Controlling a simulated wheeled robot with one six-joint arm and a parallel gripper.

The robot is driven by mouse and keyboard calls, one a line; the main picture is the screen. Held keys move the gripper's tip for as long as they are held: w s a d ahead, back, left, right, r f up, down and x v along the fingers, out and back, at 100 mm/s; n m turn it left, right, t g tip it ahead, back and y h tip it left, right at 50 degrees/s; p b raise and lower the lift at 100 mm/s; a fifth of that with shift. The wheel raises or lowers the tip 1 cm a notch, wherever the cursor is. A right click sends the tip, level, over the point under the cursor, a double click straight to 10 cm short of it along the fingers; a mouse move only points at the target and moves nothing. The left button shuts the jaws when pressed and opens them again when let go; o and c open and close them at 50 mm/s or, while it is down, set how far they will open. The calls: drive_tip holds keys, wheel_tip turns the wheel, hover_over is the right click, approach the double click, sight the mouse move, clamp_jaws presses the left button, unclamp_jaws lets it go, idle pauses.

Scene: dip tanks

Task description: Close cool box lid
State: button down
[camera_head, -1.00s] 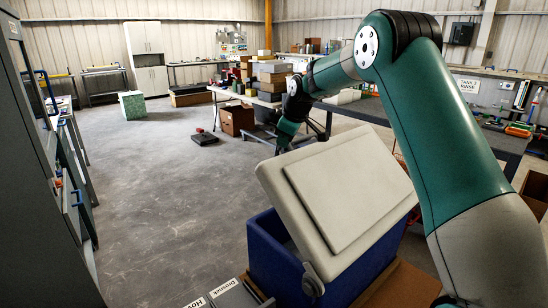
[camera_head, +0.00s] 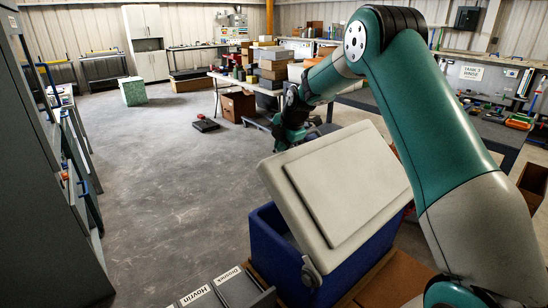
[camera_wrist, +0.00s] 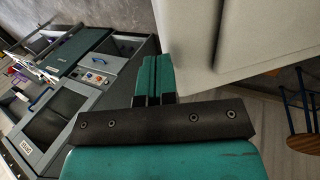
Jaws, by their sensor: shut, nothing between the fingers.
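The blue cool box (camera_head: 272,240) stands at the lower middle of the head view. Its cream lid (camera_head: 345,175) is raised and tilted, leaving a gap above the box. My gripper (camera_head: 284,146) is shut and empty at the lid's far upper left edge; whether it touches the lid is unclear in the head view. In the wrist view my shut green fingers (camera_wrist: 155,75) are beside the cream lid (camera_wrist: 260,30), which fills the upper right. The box itself is not seen in the wrist view.
A brown cardboard piece (camera_head: 398,283) lies beside the box. Labelled grey lids (camera_head: 222,290) are at the lower edge. A table with stacked boxes (camera_head: 272,68) stands behind. Grey cabinets (camera_head: 45,190) line the left. The floor (camera_head: 160,190) between is mostly clear.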

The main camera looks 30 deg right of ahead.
drive_tip(key=p+x, duration=0.2)
drive_tip(key=x, duration=0.6)
drive_tip(key=shift+p, duration=0.3)
